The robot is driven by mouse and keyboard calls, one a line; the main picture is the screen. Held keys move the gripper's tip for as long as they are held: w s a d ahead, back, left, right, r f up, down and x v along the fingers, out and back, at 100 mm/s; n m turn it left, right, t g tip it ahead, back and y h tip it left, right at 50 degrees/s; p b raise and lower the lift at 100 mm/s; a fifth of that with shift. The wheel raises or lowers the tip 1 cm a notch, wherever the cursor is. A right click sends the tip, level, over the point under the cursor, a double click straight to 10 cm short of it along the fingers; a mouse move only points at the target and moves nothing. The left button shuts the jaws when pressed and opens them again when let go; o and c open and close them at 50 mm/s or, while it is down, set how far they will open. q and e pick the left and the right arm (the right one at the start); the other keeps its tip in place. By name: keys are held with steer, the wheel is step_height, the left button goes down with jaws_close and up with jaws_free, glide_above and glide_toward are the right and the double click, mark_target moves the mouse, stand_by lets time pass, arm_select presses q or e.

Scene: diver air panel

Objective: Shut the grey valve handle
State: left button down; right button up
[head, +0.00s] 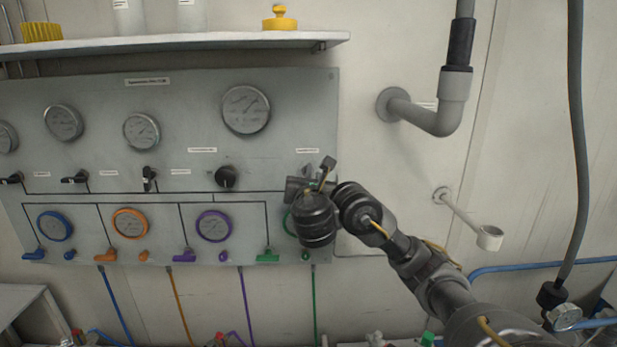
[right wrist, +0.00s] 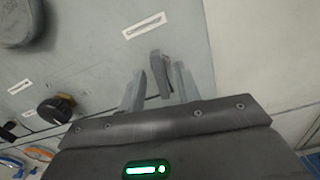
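The grey valve handle (right wrist: 159,70) shows in the right wrist view as a short grey lever on the panel, below a white label. In the head view it is hidden behind my right gripper (head: 297,190), which is at the right end of the panel. In the right wrist view my right gripper (right wrist: 157,90) is open, with one finger on each side of the handle. The handle is close to the right finger; I cannot tell if they touch. My left gripper is not in view.
The grey panel (head: 290,85) carries round gauges, black valve levers and a black knob (head: 226,177) left of my gripper. A shelf (head: 180,43) juts out above. Right of the panel, a grey pipe (head: 435,115) and a wall arm with a ring (head: 489,238) stick out.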

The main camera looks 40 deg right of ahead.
steer(key=shift+x, duration=1.05)
jaws_close()
steer(key=shift+b, duration=0.3)
